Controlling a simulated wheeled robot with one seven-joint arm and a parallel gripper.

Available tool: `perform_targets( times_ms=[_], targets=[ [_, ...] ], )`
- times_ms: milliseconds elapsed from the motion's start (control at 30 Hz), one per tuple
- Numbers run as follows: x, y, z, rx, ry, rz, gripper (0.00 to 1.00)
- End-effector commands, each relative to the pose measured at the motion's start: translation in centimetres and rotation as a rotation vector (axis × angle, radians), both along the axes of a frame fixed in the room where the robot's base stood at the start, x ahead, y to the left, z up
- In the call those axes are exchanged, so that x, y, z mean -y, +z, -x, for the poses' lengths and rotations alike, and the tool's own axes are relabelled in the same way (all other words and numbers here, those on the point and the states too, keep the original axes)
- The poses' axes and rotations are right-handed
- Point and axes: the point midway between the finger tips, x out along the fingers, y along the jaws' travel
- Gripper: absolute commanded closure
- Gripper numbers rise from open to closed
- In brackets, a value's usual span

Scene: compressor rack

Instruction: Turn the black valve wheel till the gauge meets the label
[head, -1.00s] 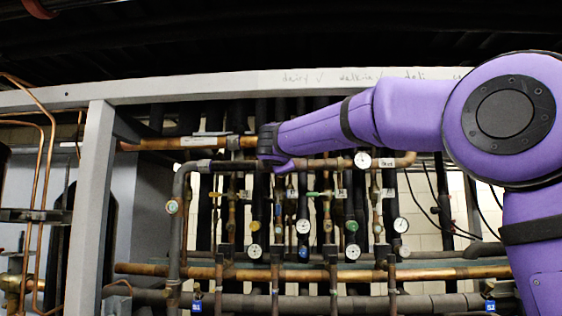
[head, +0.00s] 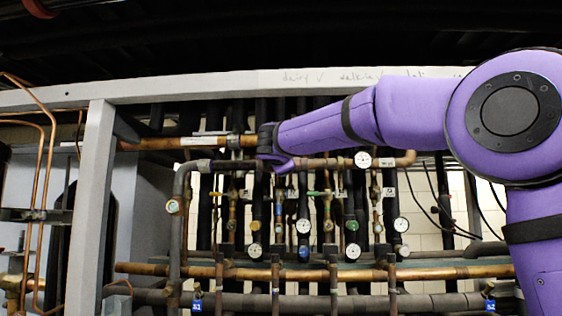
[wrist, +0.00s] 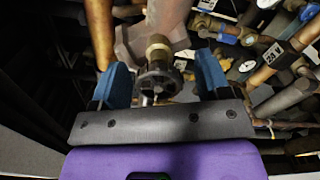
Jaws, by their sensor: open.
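The black valve wheel (wrist: 160,82) shows in the wrist view, on a brass stem, between the two blue fingers of my gripper (wrist: 162,78). The fingers stand apart on either side of the wheel, with gaps visible; I cannot tell whether either touches it. In the head view my gripper (head: 268,142) is at the upper pipes and I cannot make out the wheel there. A white round gauge (head: 362,159) sits on the upper pipe to the right, with a small white label (head: 386,162) beside it. Its needle is too small to read.
Several other gauges, such as one at lower middle (head: 303,226), hang among crowded pipes. A long copper pipe (head: 440,272) crosses below. A grey frame post (head: 92,200) stands left, and a grey beam (head: 200,88) runs above my gripper.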

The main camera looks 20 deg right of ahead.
Motion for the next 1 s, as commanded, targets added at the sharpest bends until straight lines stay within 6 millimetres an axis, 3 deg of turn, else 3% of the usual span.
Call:
perform_targets(
  times_ms=[533, 700, 1000],
  targets=[
    [-3.1, 0.0, 8.4, 0.0, 0.002, 0.0, 0.3],
    [-3.6, 0.0, 9.6, -0.001, 0.002, 0.0, 0.3],
    [-3.7, 0.0, 9.8, 0.0, 0.001, 0.0, 0.3]
  ],
)
